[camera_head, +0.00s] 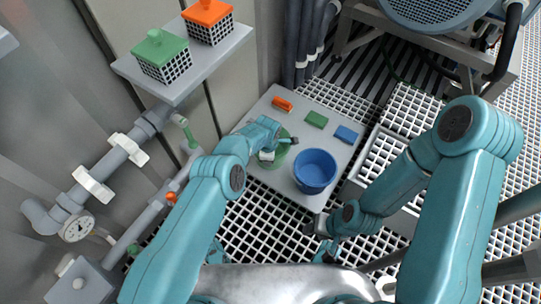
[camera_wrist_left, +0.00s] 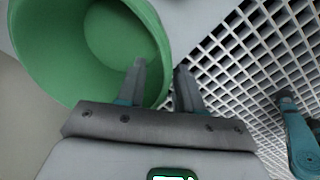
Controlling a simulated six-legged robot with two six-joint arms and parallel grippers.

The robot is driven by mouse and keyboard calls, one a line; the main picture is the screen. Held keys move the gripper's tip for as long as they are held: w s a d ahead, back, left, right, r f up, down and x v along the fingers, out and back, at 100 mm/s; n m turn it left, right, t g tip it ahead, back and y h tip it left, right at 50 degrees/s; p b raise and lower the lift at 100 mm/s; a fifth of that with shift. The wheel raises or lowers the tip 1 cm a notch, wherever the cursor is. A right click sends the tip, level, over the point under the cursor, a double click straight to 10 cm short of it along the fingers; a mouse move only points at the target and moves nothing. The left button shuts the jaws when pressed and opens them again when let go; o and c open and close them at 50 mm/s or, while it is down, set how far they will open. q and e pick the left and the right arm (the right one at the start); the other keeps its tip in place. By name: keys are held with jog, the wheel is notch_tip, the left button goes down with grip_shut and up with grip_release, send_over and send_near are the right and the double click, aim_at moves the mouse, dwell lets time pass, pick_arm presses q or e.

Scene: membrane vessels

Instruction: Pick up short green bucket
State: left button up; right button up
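The short green bucket (camera_head: 282,153) stands on a pale platform, partly hidden under my left gripper (camera_head: 280,148) in the head view. In the left wrist view the green bucket (camera_wrist_left: 75,45) fills the upper left, with its open mouth and inside showing. My left gripper (camera_wrist_left: 162,85) is open with a gap between its fingers. One finger overlaps the bucket and the other lies just beyond its right rim; I cannot tell whether either touches it. My right gripper (camera_head: 322,226) is low beside the platform's front corner, small and unclear.
A blue bucket (camera_head: 315,170) stands to the right on the same platform (camera_head: 292,190). Orange (camera_head: 282,103), green (camera_head: 316,119) and blue (camera_head: 346,134) blocks line its back. A shelf (camera_head: 205,65) holds green-topped (camera_head: 160,50) and orange-topped (camera_head: 208,14) boxes. Pipes run at left.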

pick_arm(q)
grip_shut()
dwell(1.4)
